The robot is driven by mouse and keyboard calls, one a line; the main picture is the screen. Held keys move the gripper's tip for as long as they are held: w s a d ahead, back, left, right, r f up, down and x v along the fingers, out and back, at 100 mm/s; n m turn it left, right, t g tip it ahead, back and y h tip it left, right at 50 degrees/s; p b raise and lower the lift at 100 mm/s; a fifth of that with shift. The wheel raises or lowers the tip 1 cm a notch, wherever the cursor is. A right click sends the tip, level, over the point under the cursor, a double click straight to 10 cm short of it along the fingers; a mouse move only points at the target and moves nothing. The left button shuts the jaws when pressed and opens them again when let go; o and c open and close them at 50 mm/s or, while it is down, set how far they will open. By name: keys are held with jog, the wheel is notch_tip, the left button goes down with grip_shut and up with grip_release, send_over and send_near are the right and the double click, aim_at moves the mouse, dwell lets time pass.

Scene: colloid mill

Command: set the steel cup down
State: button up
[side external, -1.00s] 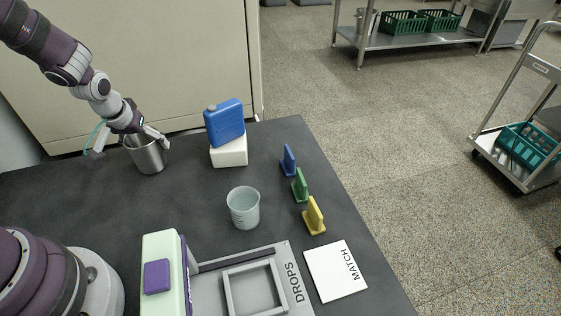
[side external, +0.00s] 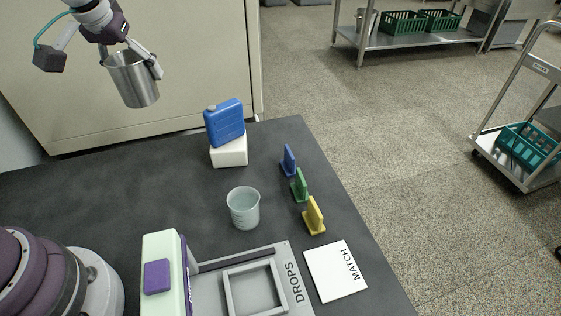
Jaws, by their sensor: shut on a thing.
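The steel cup (side external: 133,82) is a shiny metal beaker, held high above the back left of the dark table (side external: 60,205). It is tilted slightly, its open rim toward the camera. My gripper (side external: 130,58) is shut on the cup near its rim, with one finger showing at the right side of the rim. The other finger is partly hidden.
A blue canister (side external: 225,123) stands on a white block (side external: 230,152). A clear beaker (side external: 243,210) stands mid-table. Blue, green and yellow markers (side external: 301,187) line the right edge. The table's back left is clear.

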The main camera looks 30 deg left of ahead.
jog(key=w+d+m+h, duration=0.35)
jog(key=d+m, duration=0.55)
jog(key=d, duration=1.3)
jog(key=s+d+m+g+h, duration=0.1)
jog(key=s+d+m, duration=0.5)
jog(key=d, duration=0.5)
jog(key=s+d+m+g+h, duration=0.1)
jog(key=s+d+m+h, duration=0.15)
jog(key=s+d, duration=0.65)
jog(key=shift+m+y, duration=0.35)
jog(key=shift+y, duration=0.05)
jog(key=f, duration=0.5)
jog(key=w+d+f, duration=0.1)
jog(key=f, duration=0.9)
jog(key=shift+w+d+f, duration=0.15)
jog(key=shift+w+d, duration=0.05)
jog(key=shift+d, duration=0.2)
jog(key=shift+f, duration=0.15)
jog(key=o, duration=1.2)
jog(key=shift+c, duration=0.2)
